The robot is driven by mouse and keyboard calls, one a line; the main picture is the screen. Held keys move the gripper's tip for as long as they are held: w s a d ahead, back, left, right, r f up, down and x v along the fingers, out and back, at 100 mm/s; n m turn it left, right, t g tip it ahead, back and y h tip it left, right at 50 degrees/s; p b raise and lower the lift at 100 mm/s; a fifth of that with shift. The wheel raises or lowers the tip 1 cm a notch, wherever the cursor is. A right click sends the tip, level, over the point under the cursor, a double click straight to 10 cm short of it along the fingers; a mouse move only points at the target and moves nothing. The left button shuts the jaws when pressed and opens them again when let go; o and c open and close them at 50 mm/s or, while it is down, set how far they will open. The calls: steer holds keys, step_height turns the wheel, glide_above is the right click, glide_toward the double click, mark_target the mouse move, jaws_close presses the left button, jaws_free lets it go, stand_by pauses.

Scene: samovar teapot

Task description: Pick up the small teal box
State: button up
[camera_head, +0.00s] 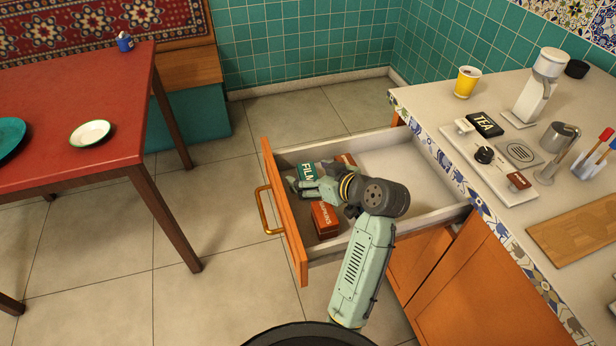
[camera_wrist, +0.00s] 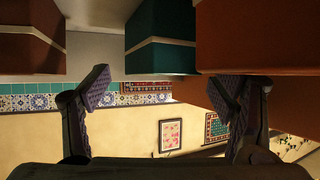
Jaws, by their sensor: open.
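A small teal box with white lettering (camera_head: 307,171) lies in the open drawer, near its orange front panel. My gripper (camera_head: 308,187) is over the drawer beside the box and partly hides it. In the wrist view the teal box (camera_wrist: 161,30) is in the upper middle with a pale band across it, between two brown boxes. My gripper (camera_wrist: 162,92) is open there, its two dark fingers spread on either side of the teal box's line, with nothing held between them. I cannot tell whether the fingers touch the box.
A brown box (camera_head: 324,222) lies in the drawer to the near side of the teal one. Another brown box (camera_head: 346,160) shows behind it. The drawer's white rear part (camera_head: 400,165) looks clear. The counter (camera_head: 440,100) with tea things is at right, the red table (camera_head: 80,100) at left.

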steer(key=shift+w+a+f, duration=0.1)
steer(key=c, duration=1.7)
